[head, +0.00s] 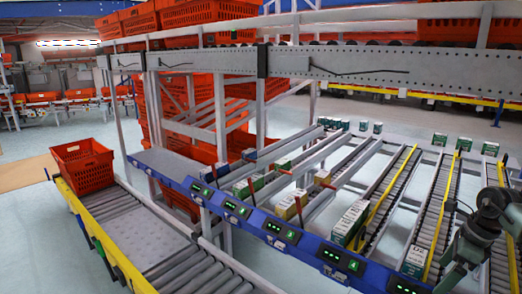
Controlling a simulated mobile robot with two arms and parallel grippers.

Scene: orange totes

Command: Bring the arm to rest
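In the head view my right arm (480,232) comes in at the right edge, with a dark joint and a grey-green link bent downward. Its lower end hangs over the front of the flow rack near small cartons. I cannot make out its fingers or whether they hold anything. My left arm and gripper are not in view.
A flow rack with a blue front rail (265,222) and lit green displays holds several small cartons (350,222) in sloping lanes. An orange tote (83,166) stands on the roller conveyor (150,240) at left. A grey beam (330,66) crosses above; more orange totes sit higher.

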